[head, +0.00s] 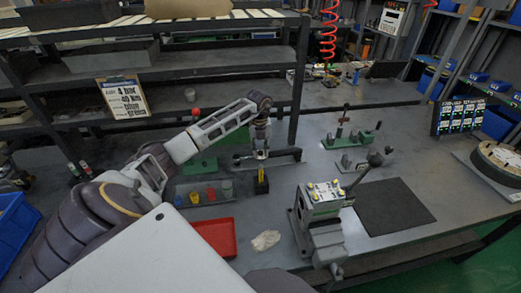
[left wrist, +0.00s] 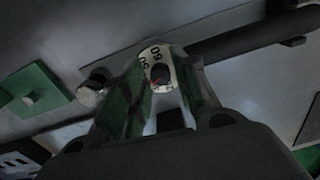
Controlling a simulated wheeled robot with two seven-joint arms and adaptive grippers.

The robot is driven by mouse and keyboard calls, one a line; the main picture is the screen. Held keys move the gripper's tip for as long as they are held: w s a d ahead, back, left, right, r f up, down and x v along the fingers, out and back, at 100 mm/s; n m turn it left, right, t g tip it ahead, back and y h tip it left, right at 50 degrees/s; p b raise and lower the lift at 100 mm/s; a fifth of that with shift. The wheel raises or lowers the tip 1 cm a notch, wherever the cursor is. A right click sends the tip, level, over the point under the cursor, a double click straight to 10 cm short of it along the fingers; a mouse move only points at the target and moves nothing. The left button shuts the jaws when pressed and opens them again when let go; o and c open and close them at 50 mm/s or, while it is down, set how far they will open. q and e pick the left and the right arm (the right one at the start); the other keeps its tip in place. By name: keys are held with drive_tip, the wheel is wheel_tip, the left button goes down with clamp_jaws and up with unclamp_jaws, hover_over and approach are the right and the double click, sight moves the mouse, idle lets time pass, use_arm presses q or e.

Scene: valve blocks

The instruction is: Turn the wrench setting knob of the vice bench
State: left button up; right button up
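My left gripper (head: 261,154) reaches down over a dark wrench-like bar (head: 285,156) at the middle of the bench. In the left wrist view, a round white dial knob (left wrist: 157,70) with black numbers, 50 and 60 among them, shows between the fingertips of that gripper (left wrist: 163,75). The fingers stand on either side of the knob; I cannot tell whether they touch it. The dark bar (left wrist: 255,38) runs off to the right there. In the head view the knob is hidden or too small to make out. My right gripper is in neither view.
A grey vice (head: 325,220) stands at the front, beside a dark mat (head: 393,206). A red tray (head: 216,238), a crumpled cloth (head: 265,240) and several coloured cups (head: 211,194) lie nearer. A yellow-handled tool (head: 261,180) stands close to my left gripper. Green fixtures (head: 350,138) stand behind.

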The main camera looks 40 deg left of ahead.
use_arm(q)
drive_tip(key=shift+c, duration=0.2)
clamp_jaws()
drive_tip(key=shift+m, duration=2.3)
drive_tip(key=shift+o, duration=0.2)
unclamp_jaws()
